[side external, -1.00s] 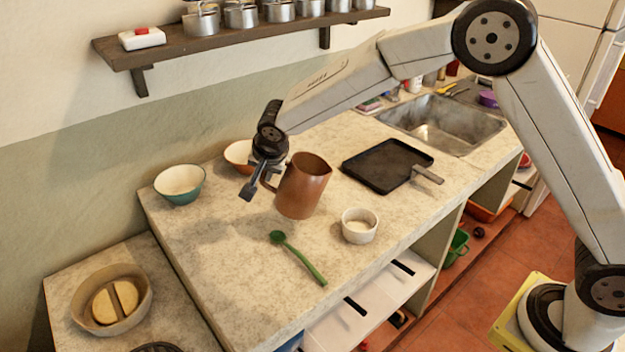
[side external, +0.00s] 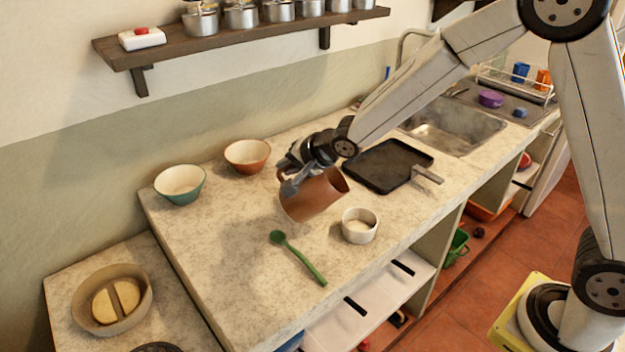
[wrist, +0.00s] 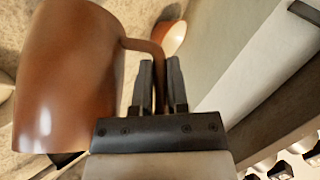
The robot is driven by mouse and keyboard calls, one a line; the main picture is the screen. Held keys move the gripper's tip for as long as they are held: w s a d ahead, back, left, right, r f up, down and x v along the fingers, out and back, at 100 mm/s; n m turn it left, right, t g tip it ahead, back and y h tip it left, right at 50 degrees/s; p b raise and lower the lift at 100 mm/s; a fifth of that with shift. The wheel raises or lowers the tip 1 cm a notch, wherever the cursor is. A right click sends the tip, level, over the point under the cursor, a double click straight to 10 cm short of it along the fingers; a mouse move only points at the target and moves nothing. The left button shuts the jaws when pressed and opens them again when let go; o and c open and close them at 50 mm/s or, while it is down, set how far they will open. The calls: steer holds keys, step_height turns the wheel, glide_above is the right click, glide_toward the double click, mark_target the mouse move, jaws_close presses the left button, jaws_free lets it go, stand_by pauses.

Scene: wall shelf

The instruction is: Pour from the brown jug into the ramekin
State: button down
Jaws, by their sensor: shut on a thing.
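The brown jug (side external: 316,196) is held above the counter, tilted with its mouth toward the right. My gripper (side external: 287,184) is shut on the jug's handle. In the wrist view the jug (wrist: 68,75) fills the left side and its handle runs between the fingers of my gripper (wrist: 160,85). The white ramekin (side external: 359,226) stands upright on the counter, just right of and below the jug in the picture. Its inside looks pale. I cannot see the jug's contents or any stream.
A green spoon (side external: 299,258) lies left of the ramekin. A dark square pan (side external: 385,165) lies behind it. A teal bowl (side external: 180,187) and an orange bowl (side external: 247,157) stand near the wall. A shelf with metal pots (side external: 140,55) hangs above.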

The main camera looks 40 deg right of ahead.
steer(key=shift+d+r+t, duration=0.1)
steer(key=shift+r+t, duration=0.05)
steer(key=shift+t, duration=0.15)
steer(key=shift+s+d+r+t+y, duration=0.15)
steer(key=shift+s+d+t+y, duration=0.15)
steer(key=shift+y, duration=0.1)
stand_by(1.0)
steer(key=shift+s+d+f+m+t+y, duration=0.2)
steer(key=shift+s+d+m+t+y, duration=0.25)
steer(key=shift+t, duration=0.35)
stand_by(1.9)
steer(key=shift+s+d+t+y+b, duration=0.3)
steer(key=shift+s+d+t+y, duration=0.2)
steer(key=shift+t, duration=0.1)
stand_by(2.1)
steer(key=shift+s+d+r+m, duration=0.15)
steer(key=shift+s+d+m, duration=0.05)
steer(key=shift+m, duration=0.05)
stand_by(0.7)
